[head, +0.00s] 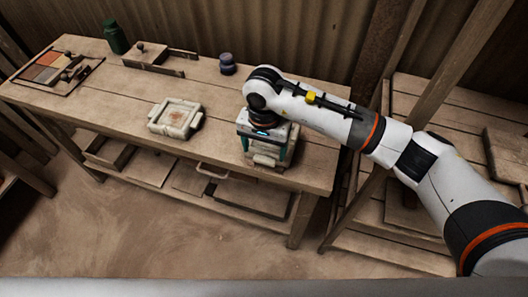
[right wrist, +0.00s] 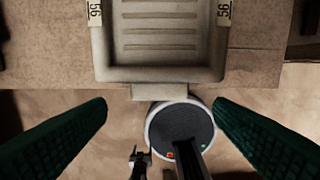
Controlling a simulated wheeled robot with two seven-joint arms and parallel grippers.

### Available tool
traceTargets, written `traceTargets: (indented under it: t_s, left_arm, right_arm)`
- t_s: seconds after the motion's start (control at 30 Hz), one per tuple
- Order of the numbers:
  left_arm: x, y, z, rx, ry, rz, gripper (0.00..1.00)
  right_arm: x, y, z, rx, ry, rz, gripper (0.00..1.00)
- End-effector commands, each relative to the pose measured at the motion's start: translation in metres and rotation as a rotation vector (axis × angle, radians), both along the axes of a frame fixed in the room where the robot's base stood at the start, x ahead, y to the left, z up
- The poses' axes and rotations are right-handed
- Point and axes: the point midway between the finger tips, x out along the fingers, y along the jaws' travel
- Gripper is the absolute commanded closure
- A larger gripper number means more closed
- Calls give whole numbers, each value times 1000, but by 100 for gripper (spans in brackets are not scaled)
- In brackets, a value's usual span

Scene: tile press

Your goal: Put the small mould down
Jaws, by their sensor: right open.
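A pale, cream mould (head: 265,158) sits on the bench near its front right end, partly hidden by my right gripper (head: 264,150). In the right wrist view the tray-like mould (right wrist: 160,75) has a ribbed floor, a raised rim, "56" marks on both sides and a tab at its near edge. The fingers of my right gripper (right wrist: 160,112) are wide apart there, with nothing between them. A second pale mould (head: 174,119) lies further left on the bench; I cannot tell which is the small one. My left gripper is not in view.
The wooden bench (head: 225,100) also holds a tray of coloured tiles (head: 45,72), a green jar (head: 115,37), a wooden frame with a knob (head: 150,57) and a small dark pot (head: 227,63). Bare bench lies between the two moulds.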

Motion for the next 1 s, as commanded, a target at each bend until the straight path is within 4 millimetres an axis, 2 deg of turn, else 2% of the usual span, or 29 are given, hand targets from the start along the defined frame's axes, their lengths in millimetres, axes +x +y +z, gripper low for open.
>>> traceTargets:
  t_s: [0.03,0.1,0.33,0.5,1.0]
  left_arm:
    - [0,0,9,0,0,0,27]
    - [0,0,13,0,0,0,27]
    - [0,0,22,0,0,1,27]
    - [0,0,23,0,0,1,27]
    - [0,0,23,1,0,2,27]
  right_arm:
    - [1,0,17,0,-3,0,24]
    - [1,0,32,-1,-3,1,24]
    - [0,0,63,0,0,0,24]
    - [0,0,70,-1,1,0,24]
    - [-1,1,69,3,2,-1,24]
